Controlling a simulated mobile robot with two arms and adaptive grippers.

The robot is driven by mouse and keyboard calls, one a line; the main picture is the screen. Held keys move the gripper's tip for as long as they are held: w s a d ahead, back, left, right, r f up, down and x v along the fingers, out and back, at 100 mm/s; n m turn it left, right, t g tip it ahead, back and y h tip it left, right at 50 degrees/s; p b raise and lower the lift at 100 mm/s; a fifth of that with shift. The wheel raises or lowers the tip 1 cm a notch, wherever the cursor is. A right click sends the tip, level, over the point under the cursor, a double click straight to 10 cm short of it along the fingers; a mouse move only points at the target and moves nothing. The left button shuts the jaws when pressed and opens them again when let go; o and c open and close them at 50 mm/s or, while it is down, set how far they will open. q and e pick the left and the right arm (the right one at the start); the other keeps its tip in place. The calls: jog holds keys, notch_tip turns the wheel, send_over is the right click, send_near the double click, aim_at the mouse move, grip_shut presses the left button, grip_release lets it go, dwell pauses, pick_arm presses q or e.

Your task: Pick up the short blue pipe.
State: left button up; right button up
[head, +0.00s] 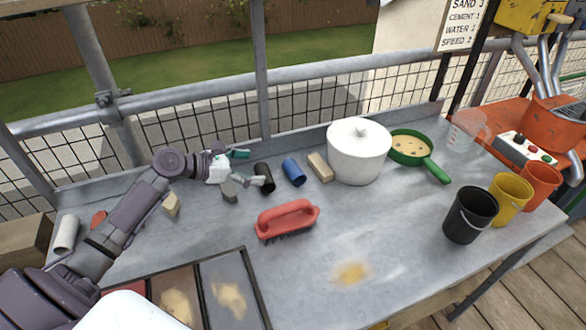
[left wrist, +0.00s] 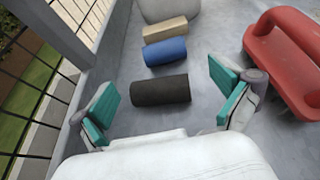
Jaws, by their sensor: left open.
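The short blue pipe (head: 293,171) lies on the grey metal bench, between a black pipe (head: 264,177) and a tan block (head: 320,167). In the left wrist view the blue pipe (left wrist: 166,51) lies just beyond the black pipe (left wrist: 160,90). My left gripper (head: 247,167) is open and empty, with teal finger pads. In the left wrist view its fingers (left wrist: 165,98) stand wide apart, with the black pipe nearest between them and the blue pipe farther out. My right gripper is not in view.
A red-handled brush (head: 287,218) lies in front of the blue pipe. A white lidded pot (head: 358,152) and a green sieve (head: 410,147) stand to the right. A mesh railing (head: 222,119) runs behind.

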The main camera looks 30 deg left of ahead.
aim_at(291, 168)
pick_arm(q)
jog(key=x, duration=0.4)
jog(key=shift+w+d+f, duration=0.1)
jog(key=shift+w+f, duration=0.1)
jog(key=shift+w, duration=0.1)
jog(key=x, duration=0.5)
jog(key=shift+s+d, duration=0.1)
jog(key=shift+d, duration=0.2)
jog(key=shift+s, duration=0.1)
jog(key=c, duration=0.9)
